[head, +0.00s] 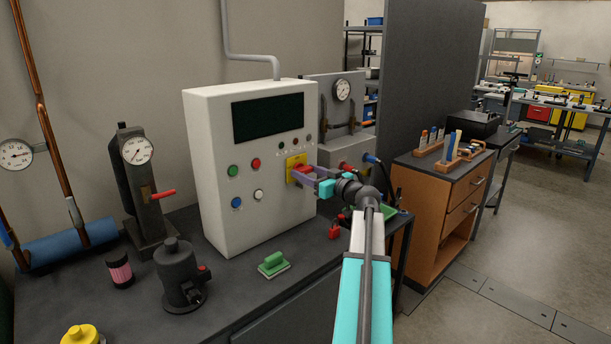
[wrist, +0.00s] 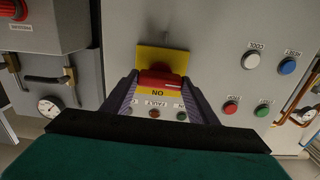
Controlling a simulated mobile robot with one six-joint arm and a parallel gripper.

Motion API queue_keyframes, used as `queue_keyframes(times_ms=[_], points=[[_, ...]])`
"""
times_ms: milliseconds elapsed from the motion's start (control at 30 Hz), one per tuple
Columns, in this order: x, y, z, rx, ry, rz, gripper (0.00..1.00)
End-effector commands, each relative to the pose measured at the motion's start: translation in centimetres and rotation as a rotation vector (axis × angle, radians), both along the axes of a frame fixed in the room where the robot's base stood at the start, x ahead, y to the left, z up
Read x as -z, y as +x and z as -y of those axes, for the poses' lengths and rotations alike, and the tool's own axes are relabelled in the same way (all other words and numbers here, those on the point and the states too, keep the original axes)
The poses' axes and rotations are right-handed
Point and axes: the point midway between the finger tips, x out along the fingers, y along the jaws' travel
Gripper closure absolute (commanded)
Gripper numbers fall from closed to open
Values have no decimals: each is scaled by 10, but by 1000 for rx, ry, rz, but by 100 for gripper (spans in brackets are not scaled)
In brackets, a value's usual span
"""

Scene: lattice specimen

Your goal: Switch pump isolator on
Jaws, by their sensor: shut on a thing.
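The pump isolator is a red rotary handle (wrist: 158,78) on a square yellow plate (wrist: 165,56) on the front of the pale control cabinet. In the head view its yellow plate (head: 292,166) shows at the cabinet's right side, with the handle partly hidden by my fingers. An ON label on the plate reads upside down in the wrist view. My gripper (head: 303,174) is at the cabinet front with its purple fingers either side of the handle, shut on it. The wrist view also shows my gripper (wrist: 157,86) around the handle. The handle's exact angle is hard to tell.
The cabinet (head: 222,150) also carries a dark screen, small lamps and several push buttons. A red padlock (head: 334,230) and a green-handled block (head: 273,264) lie on the dark bench. A gauge stand (head: 147,190) and a dark canister (head: 180,275) stand left.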

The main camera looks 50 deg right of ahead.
Motion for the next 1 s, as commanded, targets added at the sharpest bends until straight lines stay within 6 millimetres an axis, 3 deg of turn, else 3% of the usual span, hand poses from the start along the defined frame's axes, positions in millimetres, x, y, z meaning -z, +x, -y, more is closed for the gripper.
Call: queue_keyframes(times_ms=[367,1000], points=[[1,2,0,-5,150,13,69],[-2,2,2,-1,630,49,69]])
